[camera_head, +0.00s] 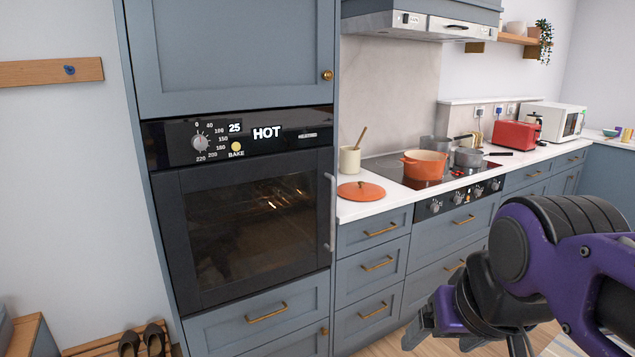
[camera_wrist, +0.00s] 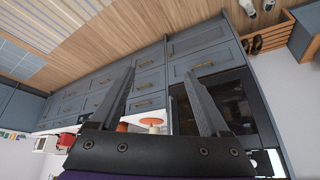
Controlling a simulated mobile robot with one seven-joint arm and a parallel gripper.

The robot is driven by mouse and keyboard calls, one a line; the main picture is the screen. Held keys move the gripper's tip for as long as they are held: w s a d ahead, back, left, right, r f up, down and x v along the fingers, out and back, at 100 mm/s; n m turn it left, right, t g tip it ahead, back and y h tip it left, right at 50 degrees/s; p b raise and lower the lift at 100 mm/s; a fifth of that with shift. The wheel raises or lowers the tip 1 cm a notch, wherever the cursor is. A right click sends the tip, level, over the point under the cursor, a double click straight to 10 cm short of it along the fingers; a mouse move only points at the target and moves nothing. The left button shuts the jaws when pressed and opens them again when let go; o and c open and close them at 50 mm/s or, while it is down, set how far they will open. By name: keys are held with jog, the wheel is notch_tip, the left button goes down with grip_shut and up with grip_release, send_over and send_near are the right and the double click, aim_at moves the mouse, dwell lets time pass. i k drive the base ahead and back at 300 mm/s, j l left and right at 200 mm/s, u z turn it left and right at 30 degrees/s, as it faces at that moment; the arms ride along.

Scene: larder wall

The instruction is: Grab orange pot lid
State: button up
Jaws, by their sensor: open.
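The orange pot lid (camera_head: 361,191) lies flat on the white worktop, just right of the oven cabinet, with a small knob on top. It also shows in the wrist view (camera_wrist: 151,121), between my gripper's fingers. The orange pot (camera_head: 424,165) stands uncovered on the black hob, right of the lid. My gripper (camera_head: 466,335) is low at the lower right of the head view, in front of the drawers and well away from the lid. In the wrist view my gripper (camera_wrist: 160,88) has its two fingers wide apart, with nothing held.
A cream utensil crock (camera_head: 350,160) stands behind the lid. Grey pans (camera_head: 468,157) share the hob. The tall oven (camera_head: 250,220) borders the lid's left side. A red toaster (camera_head: 517,134) and a white microwave (camera_head: 553,120) stand farther right. Shoes (camera_head: 143,340) sit at lower left.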

aim_at(360, 190)
jog(key=i+z, duration=0.15)
jog(key=i, duration=0.4)
jog(key=i+j+z, duration=0.2)
jog(key=i, duration=0.35)
jog(key=i+j+z, duration=0.15)
jog(key=i, duration=0.4)
jog(key=i+l+u, duration=0.2)
jog(key=l, duration=0.2)
jog(key=i+l+u, duration=0.2)
jog(key=l, duration=0.25)
jog(key=i+l+u, duration=0.15)
jog(key=l, duration=0.25)
jog(key=i+l+u, duration=0.2)
jog(key=l, duration=0.3)
jog(key=l+u, duration=0.2)
jog(key=l, duration=0.25)
jog(key=l+u, duration=0.2)
jog(key=l, duration=0.3)
jog(key=i, duration=0.05)
